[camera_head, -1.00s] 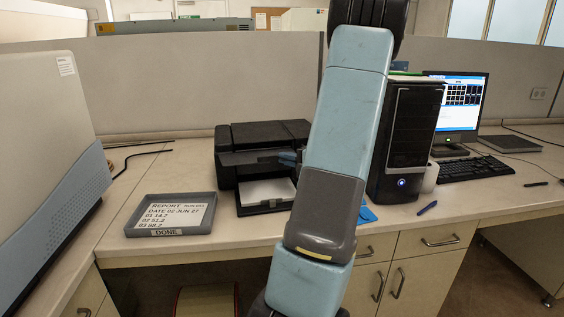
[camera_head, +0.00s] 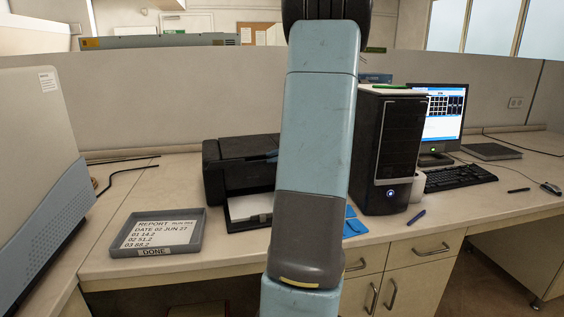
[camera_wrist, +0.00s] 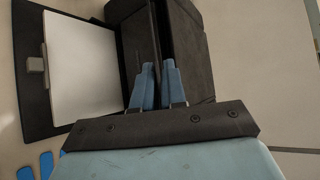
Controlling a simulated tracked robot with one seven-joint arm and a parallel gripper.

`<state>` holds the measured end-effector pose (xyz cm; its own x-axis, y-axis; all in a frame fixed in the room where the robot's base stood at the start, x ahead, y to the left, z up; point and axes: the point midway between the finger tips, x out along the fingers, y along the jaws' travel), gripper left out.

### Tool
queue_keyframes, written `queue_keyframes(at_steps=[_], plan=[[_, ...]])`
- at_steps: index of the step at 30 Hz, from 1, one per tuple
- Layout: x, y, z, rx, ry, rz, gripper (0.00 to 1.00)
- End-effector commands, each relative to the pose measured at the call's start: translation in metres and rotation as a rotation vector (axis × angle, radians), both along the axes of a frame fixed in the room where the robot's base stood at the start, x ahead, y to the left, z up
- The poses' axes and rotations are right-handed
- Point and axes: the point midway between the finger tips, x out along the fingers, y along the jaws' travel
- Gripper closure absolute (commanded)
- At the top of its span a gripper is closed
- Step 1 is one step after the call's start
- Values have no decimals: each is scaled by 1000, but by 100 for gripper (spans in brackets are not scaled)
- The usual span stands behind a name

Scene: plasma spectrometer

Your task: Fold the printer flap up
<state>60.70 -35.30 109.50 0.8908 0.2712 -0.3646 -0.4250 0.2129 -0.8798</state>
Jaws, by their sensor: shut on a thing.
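The black printer (camera_head: 222,168) stands on the bench in the head view, its right part hidden behind my arm. Its low front tray holds a white sheet (camera_head: 252,206), which also shows in the wrist view (camera_wrist: 82,65). In the wrist view my gripper (camera_wrist: 158,72) has its two blue fingers close together at the printer's front. A thin dark panel, which looks like the printer flap (camera_wrist: 154,35), runs between the fingertips, and they are shut on it. The flap's full outline and exact angle are hard to tell. My gripper is hidden behind my arm in the head view.
A grey tray (camera_head: 194,247) with a report sheet lies left of the printer. A black computer tower (camera_head: 390,150) stands to the right, with a monitor (camera_head: 440,115) and keyboard (camera_head: 458,177) beyond. Blue pieces (camera_head: 352,224) lie near the tower. A grey instrument (camera_head: 35,165) fills the far left.

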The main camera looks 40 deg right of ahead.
Motion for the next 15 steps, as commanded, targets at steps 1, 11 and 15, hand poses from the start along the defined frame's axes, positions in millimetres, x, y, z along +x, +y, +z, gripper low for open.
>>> queue_keyframes(at_steps=[1,11,15], plan=[[4,0,5,-4,-8,3,100],[9,-1,11,-4,-12,5,100],[10,-1,11,-4,-13,5,100]])
